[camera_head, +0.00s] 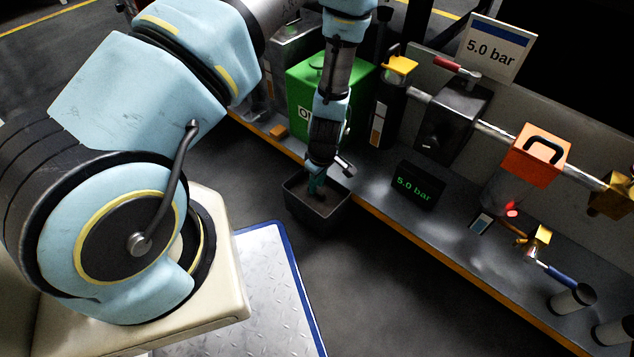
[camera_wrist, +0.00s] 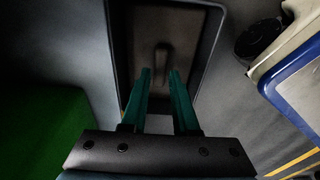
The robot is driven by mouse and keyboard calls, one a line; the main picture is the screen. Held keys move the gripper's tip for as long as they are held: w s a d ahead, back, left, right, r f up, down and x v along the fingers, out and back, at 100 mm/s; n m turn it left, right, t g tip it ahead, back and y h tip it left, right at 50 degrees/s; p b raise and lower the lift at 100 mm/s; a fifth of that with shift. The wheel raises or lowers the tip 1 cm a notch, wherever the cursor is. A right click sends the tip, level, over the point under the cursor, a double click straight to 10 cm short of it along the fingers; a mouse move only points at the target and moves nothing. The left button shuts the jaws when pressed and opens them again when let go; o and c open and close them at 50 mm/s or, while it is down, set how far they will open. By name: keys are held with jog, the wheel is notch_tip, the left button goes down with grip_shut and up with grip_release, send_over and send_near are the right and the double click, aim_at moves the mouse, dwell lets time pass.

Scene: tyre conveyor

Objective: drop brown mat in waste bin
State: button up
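My gripper (camera_head: 316,186) points down into the open top of a dark square bin (camera_head: 330,215). In the wrist view, its two green fingers (camera_wrist: 160,75) stand apart with a gap between them. A small, elongated brown piece (camera_wrist: 162,56), probably the brown mat, shows beyond the fingertips against the bin's brownish bottom. I see no finger clearly pressing on it. The bin's rim (camera_wrist: 217,40) surrounds the fingertips in the wrist view. In the head view, the gripper and the bin wall hide most of the bin's inside.
A green box (camera_head: 300,75) stands on the bench behind my gripper. The orange bench edge (camera_head: 385,222) runs close behind the bin. A display reading 5.0 bar (camera_head: 415,187) and an orange-topped unit (camera_head: 540,150) stand to the right. The dark floor in front is clear.

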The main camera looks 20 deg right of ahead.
jog(key=o, duration=0.4)
jog(key=shift+r, duration=0.1)
jog(key=r+p, duration=0.1)
jog(key=r, duration=0.2)
jog(key=r+p, duration=0.1)
jog(key=r, duration=0.3)
jog(key=s+r+p, duration=0.1)
jog(key=r+p, duration=0.1)
jog(key=r, duration=0.1)
jog(key=shift+s+d+r, duration=0.1)
jog(key=shift+d+r, duration=0.15)
jog(key=shift+d, duration=0.05)
